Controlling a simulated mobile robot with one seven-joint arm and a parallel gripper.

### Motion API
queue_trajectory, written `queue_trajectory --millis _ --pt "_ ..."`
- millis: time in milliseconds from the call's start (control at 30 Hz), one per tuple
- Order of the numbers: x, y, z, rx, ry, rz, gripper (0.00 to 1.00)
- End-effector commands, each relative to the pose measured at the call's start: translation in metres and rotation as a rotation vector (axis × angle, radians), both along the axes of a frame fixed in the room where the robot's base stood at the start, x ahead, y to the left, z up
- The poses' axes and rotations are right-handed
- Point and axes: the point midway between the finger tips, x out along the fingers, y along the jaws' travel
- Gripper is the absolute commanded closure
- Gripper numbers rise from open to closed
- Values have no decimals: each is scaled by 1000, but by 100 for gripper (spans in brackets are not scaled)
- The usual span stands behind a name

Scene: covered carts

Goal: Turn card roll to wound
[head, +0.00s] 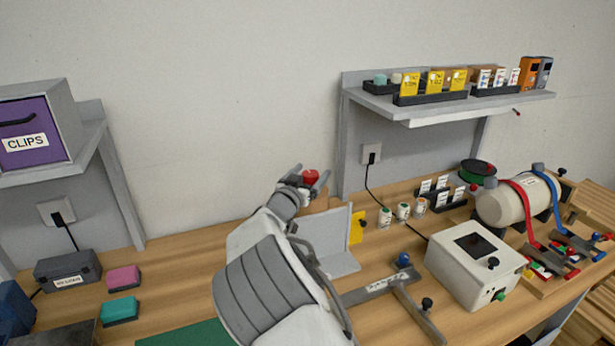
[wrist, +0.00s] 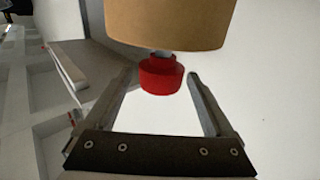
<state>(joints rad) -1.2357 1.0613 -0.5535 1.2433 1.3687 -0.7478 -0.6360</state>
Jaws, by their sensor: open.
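The card roll (wrist: 158,25) is a tan cylinder at the top of the wrist view, with a red knob (wrist: 161,77) on a short pale shaft. In the head view the red knob (head: 310,177) shows at my gripper, and a small tan part of the roll shows beside it. My gripper (wrist: 162,76) is open. Its fingertips lie on either side of the knob in the wrist view, with a visible gap on each side. I cannot tell how deep the knob sits between them. My wrist hides most of the roll in the head view.
A grey upright panel (head: 336,240) and a yellow card (head: 356,228) stand right of my wrist. Further right are small jars (head: 403,211), a white box (head: 474,262) and a strapped tank (head: 515,200). A shelf (head: 440,110) hangs above the bench. The wall is close behind.

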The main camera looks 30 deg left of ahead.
Motion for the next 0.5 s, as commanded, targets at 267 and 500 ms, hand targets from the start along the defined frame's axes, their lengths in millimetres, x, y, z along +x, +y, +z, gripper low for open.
queue_trajectory --millis 267,500 --pt "-27 -1 0 1 1 2 12" --pt "-79 -6 0 1 2 3 12"
